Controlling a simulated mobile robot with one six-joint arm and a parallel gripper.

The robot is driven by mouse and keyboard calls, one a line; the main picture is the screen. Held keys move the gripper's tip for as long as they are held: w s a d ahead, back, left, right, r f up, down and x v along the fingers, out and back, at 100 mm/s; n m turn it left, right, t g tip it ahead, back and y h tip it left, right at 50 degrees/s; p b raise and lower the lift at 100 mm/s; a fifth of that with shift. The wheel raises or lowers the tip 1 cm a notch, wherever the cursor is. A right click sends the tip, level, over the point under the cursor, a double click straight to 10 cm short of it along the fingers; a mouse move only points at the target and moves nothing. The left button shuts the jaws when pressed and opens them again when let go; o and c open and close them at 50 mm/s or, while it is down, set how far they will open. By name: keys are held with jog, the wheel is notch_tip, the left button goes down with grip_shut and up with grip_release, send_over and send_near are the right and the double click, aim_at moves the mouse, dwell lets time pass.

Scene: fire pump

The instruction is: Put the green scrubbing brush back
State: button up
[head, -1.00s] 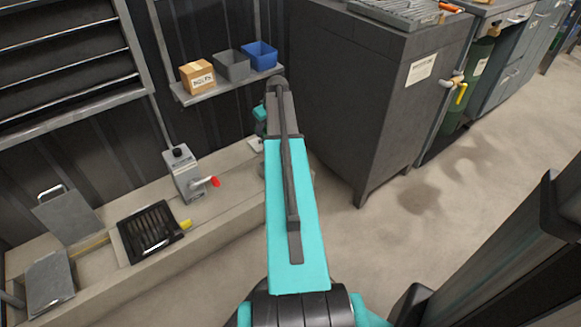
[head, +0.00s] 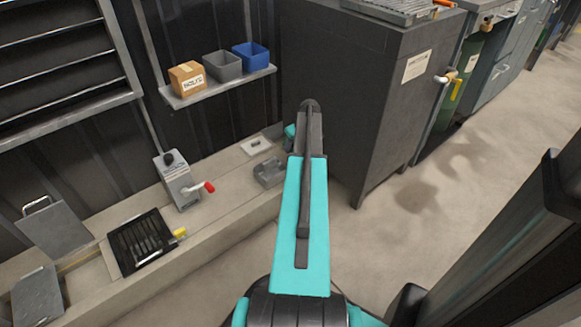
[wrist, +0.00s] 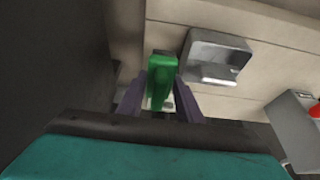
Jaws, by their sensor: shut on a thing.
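The green scrubbing brush (wrist: 162,72) is upright in the middle of the wrist view, between the two purple-grey fingers of my gripper (wrist: 160,101). My gripper is shut on it. Its lower end shows pale between the fingers. In the head view my arm hides both gripper and brush. A grey open holder (wrist: 216,60) sits on the pale ledge just right of the brush in the wrist view, apart from it. In the head view what looks like this holder (head: 269,173) lies on the ledge left of my arm.
A dark cabinet (head: 350,95) stands close to the right of my arm. On the ledge (head: 222,172) are a grey box with a red-tipped lever (head: 180,182) and a black tray (head: 140,242). A wall shelf (head: 215,88) holds a carton and bins.

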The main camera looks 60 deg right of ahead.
jog(key=shift+f+b, duration=0.95)
jog(key=shift+f, duration=1.5)
jog(key=shift+f+b, duration=1.05)
jog(key=shift+f, duration=1.4)
jog(key=shift+f, duration=0.15)
jog(key=o, duration=0.8)
jog(key=p+v, duration=0.4)
jog(key=v, duration=0.8)
jog(key=shift+w+a, duration=0.1)
